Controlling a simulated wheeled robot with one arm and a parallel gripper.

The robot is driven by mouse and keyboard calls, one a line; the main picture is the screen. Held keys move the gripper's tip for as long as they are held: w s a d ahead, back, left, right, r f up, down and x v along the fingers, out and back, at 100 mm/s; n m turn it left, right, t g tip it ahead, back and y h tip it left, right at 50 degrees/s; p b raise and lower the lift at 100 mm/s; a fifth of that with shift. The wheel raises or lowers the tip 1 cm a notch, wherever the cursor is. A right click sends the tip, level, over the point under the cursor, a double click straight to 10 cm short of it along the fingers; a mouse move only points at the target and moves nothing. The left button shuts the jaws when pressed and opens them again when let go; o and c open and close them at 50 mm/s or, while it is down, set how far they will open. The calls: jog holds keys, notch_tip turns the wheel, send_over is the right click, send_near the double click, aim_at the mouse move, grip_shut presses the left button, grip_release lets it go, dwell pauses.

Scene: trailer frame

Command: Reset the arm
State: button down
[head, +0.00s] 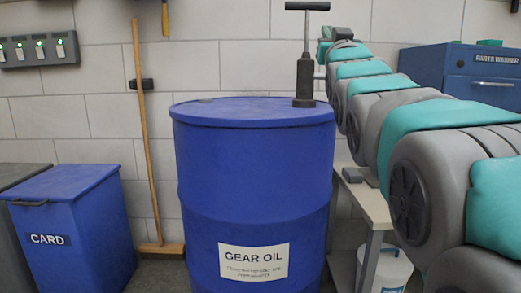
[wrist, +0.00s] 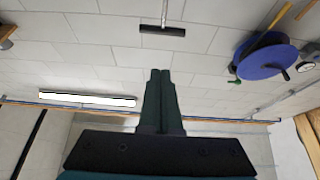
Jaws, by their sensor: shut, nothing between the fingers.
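My gripper (wrist: 160,73) shows in the wrist view with its two dark green fingers together and nothing between them. In the head view my grey and teal arm reaches from the right edge toward the back wall. Its far end is small, beside the hand pump (head: 305,75), and the fingers cannot be made out there. I cannot tell whether the arm touches the pump.
The pump stands on a blue gear oil drum (head: 255,165). A blue card bin (head: 85,225) and a broom (head: 147,130) are left; a bench (head: 365,205), white bucket (head: 385,268) and blue parts washer (head: 470,75) are right. The wrist view shows a blue reel (wrist: 265,57) and lit strip (wrist: 87,99).

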jog(key=s+d+f+g+p, duration=0.1)
jog(key=s+f+g+p, duration=0.2)
jog(key=f, duration=0.7)
jog(key=s+d+f+g+p, duration=0.1)
jog(key=s+f+g, duration=0.3)
jog(key=f, duration=0.6)
jog(key=s+d+f+g+p, duration=0.1)
jog(key=f+g, duration=0.4)
jog(key=f, duration=0.6)
jog(key=s+a+f+g+p, duration=0.1)
jog(key=s+f+g, duration=0.3)
jog(key=s, duration=0.7)
jog(key=s+a+f+g+p, duration=0.1)
jog(key=s+f+g+p, duration=0.1)
jog(key=s+f+g, duration=0.2)
jog(key=s+f+g+p, duration=0.2)
jog(key=s+f+g, duration=0.3)
jog(key=s, duration=1.5)
notch_tip(320, 180, down, 4)
jog(key=shift+a+f, duration=0.1)
jog(key=shift+a, duration=0.3)
